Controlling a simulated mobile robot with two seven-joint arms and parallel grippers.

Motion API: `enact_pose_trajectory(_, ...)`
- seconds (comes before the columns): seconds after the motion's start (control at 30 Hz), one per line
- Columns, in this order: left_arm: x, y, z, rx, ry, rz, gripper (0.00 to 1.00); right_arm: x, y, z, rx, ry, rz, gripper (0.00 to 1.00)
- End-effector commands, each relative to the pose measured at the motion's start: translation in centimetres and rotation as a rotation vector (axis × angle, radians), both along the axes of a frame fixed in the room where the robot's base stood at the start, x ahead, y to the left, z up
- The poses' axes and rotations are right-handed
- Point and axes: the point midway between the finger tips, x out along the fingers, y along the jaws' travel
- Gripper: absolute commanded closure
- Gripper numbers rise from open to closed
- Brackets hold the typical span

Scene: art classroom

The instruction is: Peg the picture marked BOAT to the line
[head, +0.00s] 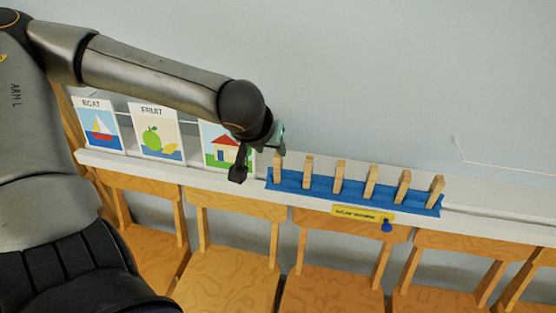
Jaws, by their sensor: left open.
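The picture marked BOAT (101,130), with a sailboat on blue, stands upright on the white ledge at the far left. My left gripper (258,162) is open, with its fingers pointing down. It is well to the right of BOAT, in front of the house picture's right edge and beside the leftmost peg. Several wooden pegs (339,176) stand upright in a row on a blue strip (320,193). The leftmost peg (278,166) is close to a gripper finger; I cannot tell if they touch. A thin pale line (500,167) shows on the wall at right. My right gripper is out of view.
A FRUIT picture (156,132) and a house picture (216,144), its title hidden by my arm, share the white ledge (480,223). Wooden chairs (235,250) line the front below.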

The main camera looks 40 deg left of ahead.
Motion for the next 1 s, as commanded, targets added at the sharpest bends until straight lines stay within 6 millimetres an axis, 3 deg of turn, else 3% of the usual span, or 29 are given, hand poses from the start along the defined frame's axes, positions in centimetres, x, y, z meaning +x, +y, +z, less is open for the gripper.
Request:
enact_pose_trajectory(0.17,0.1,-0.1,0.0,0.015,-0.001,0.023,0.53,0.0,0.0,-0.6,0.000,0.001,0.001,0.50)
enact_pose_trajectory(0.4,2.3,1.2,-3.9,0.015,0.001,0.025,0.53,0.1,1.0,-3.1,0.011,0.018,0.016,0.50)
enact_pose_trajectory(0.7,5.3,2.8,-8.1,0.013,-0.003,0.023,0.53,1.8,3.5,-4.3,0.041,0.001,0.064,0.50)
enact_pose_trajectory(1.0,6.2,3.3,-9.0,0.013,-0.002,0.021,0.53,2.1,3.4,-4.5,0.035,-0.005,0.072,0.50)
